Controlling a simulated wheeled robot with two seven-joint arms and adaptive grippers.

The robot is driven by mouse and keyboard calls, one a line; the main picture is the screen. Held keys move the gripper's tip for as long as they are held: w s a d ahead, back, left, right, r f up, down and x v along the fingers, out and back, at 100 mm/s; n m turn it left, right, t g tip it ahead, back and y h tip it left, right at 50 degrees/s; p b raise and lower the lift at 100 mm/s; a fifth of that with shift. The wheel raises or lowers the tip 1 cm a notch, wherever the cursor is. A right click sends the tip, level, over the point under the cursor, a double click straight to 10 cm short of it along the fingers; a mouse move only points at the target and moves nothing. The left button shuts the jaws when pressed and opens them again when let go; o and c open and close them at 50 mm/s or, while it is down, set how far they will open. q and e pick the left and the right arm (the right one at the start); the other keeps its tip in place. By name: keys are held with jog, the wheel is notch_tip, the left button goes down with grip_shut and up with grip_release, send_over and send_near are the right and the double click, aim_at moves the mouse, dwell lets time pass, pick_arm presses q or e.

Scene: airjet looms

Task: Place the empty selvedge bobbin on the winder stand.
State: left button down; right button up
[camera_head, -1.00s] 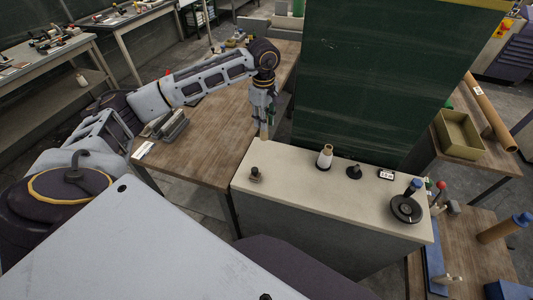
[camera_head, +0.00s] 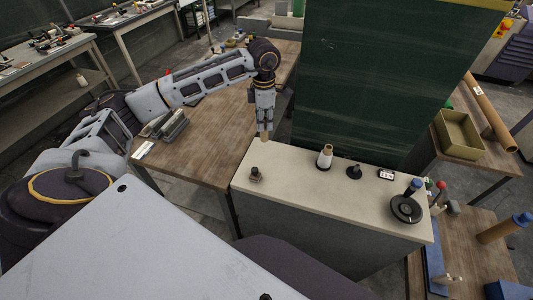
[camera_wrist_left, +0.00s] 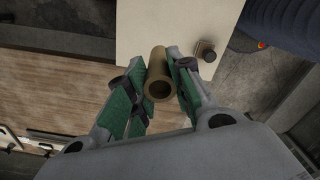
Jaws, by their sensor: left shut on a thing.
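My left gripper (camera_head: 265,128) is shut on a tan hollow tube, the empty selvedge bobbin (camera_head: 265,138), and holds it pointing down by the far left corner of the cream-topped stand. In the left wrist view the bobbin (camera_wrist_left: 158,72) sits between the two green-lined fingers (camera_wrist_left: 156,88), its open end facing the camera. The cream-topped stand, which looks like the winder stand (camera_head: 300,182), carries a short dark peg on a small base (camera_head: 256,175); the peg also shows in the left wrist view (camera_wrist_left: 205,50). I cannot tell whether the bobbin touches the stand. My right gripper is out of view.
A wound cone (camera_head: 324,158), a black spindle (camera_head: 354,172), a small counter (camera_head: 386,175) and a black handwheel (camera_head: 406,209) stand on the cream top. A tall green panel (camera_head: 375,80) rises behind. The wooden table (camera_head: 205,140) adjoins at left.

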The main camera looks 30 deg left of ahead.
pick_arm(q)
jog(key=n, duration=0.6)
jog(key=shift+s, duration=0.15)
jog(key=n, duration=0.6)
jog(key=shift+n, duration=0.3)
jog(key=shift+f, duration=0.1)
notch_tip(320, 180, down, 6)
jog(key=shift+p, duration=0.45)
jog(key=shift+f, duration=0.2)
jog(key=shift+s+f+p, duration=0.1)
jog(key=shift+f+p, duration=0.2)
jog(key=shift+f, duration=1.45)
jog(key=shift+f, duration=0.15)
